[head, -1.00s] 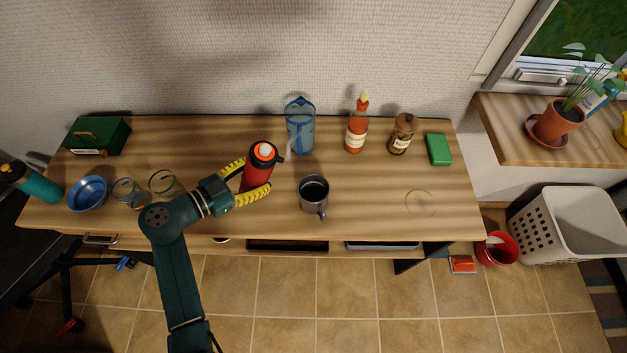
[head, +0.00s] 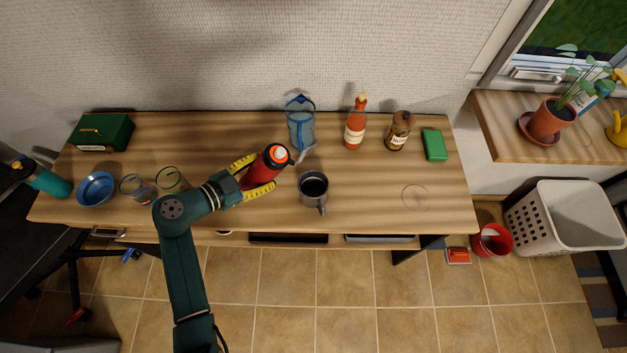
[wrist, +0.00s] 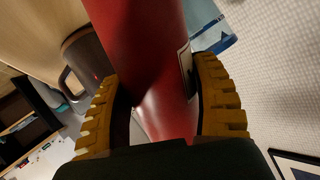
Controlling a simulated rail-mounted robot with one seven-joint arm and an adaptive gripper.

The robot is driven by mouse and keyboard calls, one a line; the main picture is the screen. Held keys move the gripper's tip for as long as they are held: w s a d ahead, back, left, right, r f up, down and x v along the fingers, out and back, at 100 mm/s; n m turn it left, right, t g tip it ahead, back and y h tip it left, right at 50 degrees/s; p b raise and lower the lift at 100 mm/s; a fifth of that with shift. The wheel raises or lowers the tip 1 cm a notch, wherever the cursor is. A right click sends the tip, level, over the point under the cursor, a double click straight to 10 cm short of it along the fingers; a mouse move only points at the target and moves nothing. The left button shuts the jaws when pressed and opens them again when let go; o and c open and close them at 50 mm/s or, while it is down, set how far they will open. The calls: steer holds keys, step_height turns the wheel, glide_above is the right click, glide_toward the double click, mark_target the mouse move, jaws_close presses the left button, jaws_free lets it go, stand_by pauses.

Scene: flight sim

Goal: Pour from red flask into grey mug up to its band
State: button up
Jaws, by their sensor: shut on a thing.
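The red flask (head: 258,172) has a black and orange top and is held between the yellow fingers of my gripper (head: 252,178). It leans to the right, its top toward the grey mug (head: 313,187). The mug stands upright on the table, just right of the flask and apart from it. In the wrist view the red flask (wrist: 160,70) fills the middle between both fingers (wrist: 165,105), and the mug (wrist: 88,62) shows at the left. I cannot make out the mug's band or how full it is.
A blue pitcher (head: 300,124) stands behind the mug, with a pale spoon-like thing (head: 304,152) near the flask's top. A red sauce bottle (head: 355,124), a brown jar (head: 398,132) and a green box (head: 434,145) stand at the right. Glasses (head: 137,188) and a blue bowl (head: 96,188) are left.

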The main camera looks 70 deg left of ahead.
steer(key=shift+w+m+g+p, duration=0.2)
steer(key=shift+m+g+p, duration=0.25)
steer(key=shift+p, duration=0.55)
steer(key=shift+f+m+g+p, duration=0.35)
steer(key=shift+g+p, duration=0.3)
steer(key=shift+p, duration=0.5)
steer(key=shift+s+f+g, duration=0.1)
steer(key=shift+f+g, duration=0.1)
steer(key=shift+g, duration=0.1)
steer(key=shift+s+f+m+g+y+p, duration=0.1)
steer(key=shift+f+m+g+y+p, duration=0.25)
steer(key=shift+p, duration=0.4)
steer(key=shift+r+m+g+y+p, duration=0.25)
steer(key=shift+r+m+g+p, duration=0.75)
steer(key=shift+p, duration=2.4)
stand_by(1.4)
